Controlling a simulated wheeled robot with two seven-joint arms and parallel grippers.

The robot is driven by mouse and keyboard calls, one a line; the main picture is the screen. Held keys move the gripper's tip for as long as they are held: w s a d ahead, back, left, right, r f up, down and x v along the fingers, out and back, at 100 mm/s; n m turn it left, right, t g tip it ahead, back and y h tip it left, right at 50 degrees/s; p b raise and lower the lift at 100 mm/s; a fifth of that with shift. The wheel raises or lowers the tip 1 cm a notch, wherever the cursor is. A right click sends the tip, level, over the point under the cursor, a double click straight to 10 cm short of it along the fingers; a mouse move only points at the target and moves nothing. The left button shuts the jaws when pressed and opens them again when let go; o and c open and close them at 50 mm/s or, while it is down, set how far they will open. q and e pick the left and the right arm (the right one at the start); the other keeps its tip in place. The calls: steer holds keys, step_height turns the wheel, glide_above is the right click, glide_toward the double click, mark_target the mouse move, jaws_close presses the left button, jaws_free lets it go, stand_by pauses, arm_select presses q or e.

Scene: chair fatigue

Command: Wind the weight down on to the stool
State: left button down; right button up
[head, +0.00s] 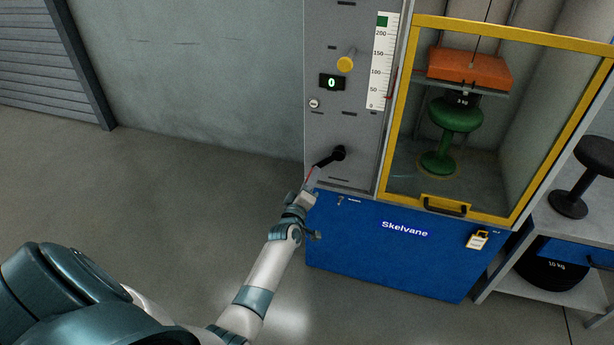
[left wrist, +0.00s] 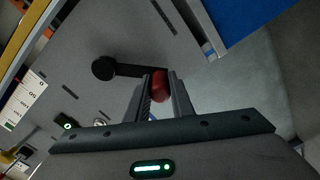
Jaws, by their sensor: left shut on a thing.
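The machine's crank (head: 340,153) has a black hub and arm on the grey front panel. Its red handle (left wrist: 159,86) is between the fingers of my left gripper (left wrist: 158,98), which is shut on it. In the head view my left gripper (head: 308,188) is at the crank's lower-left end. The orange weight (head: 469,68) hangs inside the yellow-framed cabinet, with a small black piece marked in kg (head: 462,98) below it. The green stool (head: 456,115) stands upright under it. From this angle I cannot tell whether the black piece touches the seat. My right gripper is out of view.
The yellow-framed clear door (head: 440,205) looks shut. A display (head: 331,82) reads 0, beside a yellow knob (head: 345,64) and a white scale (head: 380,75). A shelf at right holds a black stool (head: 570,203). Floor at left is clear.

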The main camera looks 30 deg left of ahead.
arm_select(q)
steer(key=w+d+f+n+b, duration=0.2)
steer(key=d+f+n, duration=0.1)
steer(key=d+n, duration=0.4)
steer(key=shift+n+b, duration=0.4)
steer(key=shift+n, duration=0.6)
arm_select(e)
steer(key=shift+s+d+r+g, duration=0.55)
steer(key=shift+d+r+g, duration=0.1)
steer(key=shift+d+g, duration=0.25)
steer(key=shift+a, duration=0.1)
arm_select(q)
steer(key=c, duration=1.5)
jaws_free()
steer(key=shift+c, duration=0.2)
steer(key=shift+r, duration=0.1)
